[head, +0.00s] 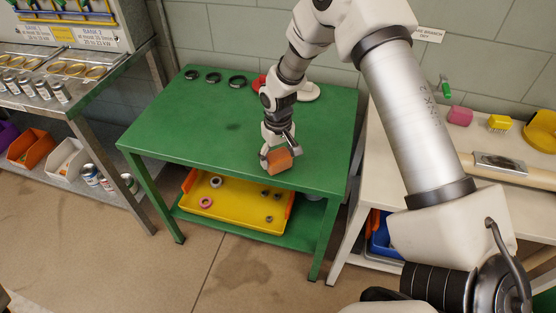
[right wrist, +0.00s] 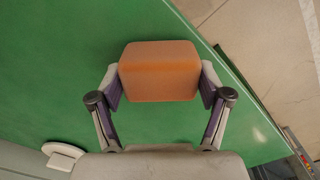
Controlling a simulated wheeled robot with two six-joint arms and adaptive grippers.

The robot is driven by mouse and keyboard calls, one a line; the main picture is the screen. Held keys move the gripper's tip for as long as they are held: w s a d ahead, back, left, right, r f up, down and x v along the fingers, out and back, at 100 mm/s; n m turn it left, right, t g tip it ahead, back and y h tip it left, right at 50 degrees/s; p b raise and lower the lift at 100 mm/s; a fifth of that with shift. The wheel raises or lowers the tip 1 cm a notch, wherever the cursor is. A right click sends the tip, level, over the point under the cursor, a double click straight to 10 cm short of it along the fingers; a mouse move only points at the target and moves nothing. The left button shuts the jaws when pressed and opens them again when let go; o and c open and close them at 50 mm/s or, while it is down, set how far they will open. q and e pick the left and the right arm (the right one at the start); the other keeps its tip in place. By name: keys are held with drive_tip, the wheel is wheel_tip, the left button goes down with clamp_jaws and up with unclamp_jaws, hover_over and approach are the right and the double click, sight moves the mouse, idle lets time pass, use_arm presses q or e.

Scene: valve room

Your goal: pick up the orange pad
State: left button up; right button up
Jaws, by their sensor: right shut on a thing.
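The orange pad (head: 279,162) is a block near the front of the green table (head: 210,120) in the head view. In the right wrist view the orange pad (right wrist: 159,71) sits between both fingers. My right gripper (head: 277,154) is shut on it, with a finger pressed on each side; the fingers also show in the right wrist view (right wrist: 160,88). I cannot tell whether the pad touches the tabletop or is just above it. My left gripper is not in view.
Several black rings (head: 213,77) lie along the table's back edge, near a red item and a white round base (head: 308,91). A yellow tray (head: 232,207) with small parts is on the lower shelf. A pale bench (head: 390,180) stands to the right.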

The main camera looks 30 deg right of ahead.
sight(278, 157)
drive_tip(key=shift+w+r, duration=0.1)
drive_tip(key=shift+r, duration=0.3)
drive_tip(key=r, duration=0.1)
drive_tip(key=s+r, duration=0.1)
drive_tip(key=shift+a+r, duration=0.2)
drive_tip(key=shift+r, duration=0.1)
drive_tip(key=s+a+b, duration=0.1)
drive_tip(key=s+a, duration=0.2)
drive_tip(key=s, duration=0.4)
drive_tip(key=s+a+r+b, duration=0.1)
drive_tip(key=s+a, duration=0.2)
drive_tip(key=s, duration=0.3)
drive_tip(key=shift+s+a+r, duration=0.2)
drive_tip(key=shift+s+r, duration=0.05)
drive_tip(key=shift+s, duration=0.1)
